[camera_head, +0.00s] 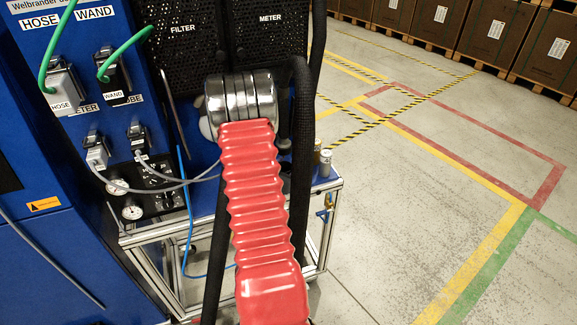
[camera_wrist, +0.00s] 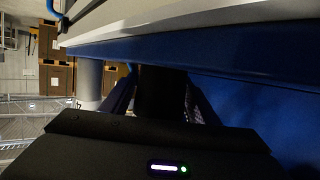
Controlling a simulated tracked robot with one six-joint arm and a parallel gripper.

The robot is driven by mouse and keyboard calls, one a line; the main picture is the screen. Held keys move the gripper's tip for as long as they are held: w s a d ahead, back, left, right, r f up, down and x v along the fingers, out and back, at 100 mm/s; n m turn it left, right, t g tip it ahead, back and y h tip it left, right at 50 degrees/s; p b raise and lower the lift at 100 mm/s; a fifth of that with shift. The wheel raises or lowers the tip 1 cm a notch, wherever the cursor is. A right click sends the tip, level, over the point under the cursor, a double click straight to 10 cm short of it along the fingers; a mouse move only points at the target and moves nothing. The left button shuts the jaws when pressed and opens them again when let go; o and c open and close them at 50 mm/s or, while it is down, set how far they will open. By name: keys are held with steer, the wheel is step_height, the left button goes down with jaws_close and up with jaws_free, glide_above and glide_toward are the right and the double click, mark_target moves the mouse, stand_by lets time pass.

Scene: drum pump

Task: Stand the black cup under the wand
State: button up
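In the wrist view my gripper (camera_wrist: 160,92) has its two dark fingers on either side of a black, straight-sided thing, which appears to be the black cup (camera_wrist: 162,92). The fingers appear to press against its sides. Its far end lies against a blue edge in the picture; I cannot tell whether it touches it. In the head view my gripper and the cup are hidden. I cannot make out the wand itself. A black connector labelled WAND (camera_head: 113,76) with a green cable is on the blue cabinet at the left.
A blue cabinet (camera_head: 30,255) fills the left of the head view. An aluminium-framed cart (camera_head: 322,236) stands beside it, with small cans (camera_head: 325,163) at its right edge. A blue panel (camera_wrist: 270,95) is close in the wrist view. Marked floor (camera_head: 400,220) is clear at right; boxes (camera_head: 490,35) line the back.

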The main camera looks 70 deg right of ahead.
steer(key=shift+o, duration=1)
steer(key=shift+a+r, duration=0.15)
steer(key=v, duration=1.1)
steer(key=shift+w+a+r, duration=0.1)
steer(key=shift+a, duration=0.25)
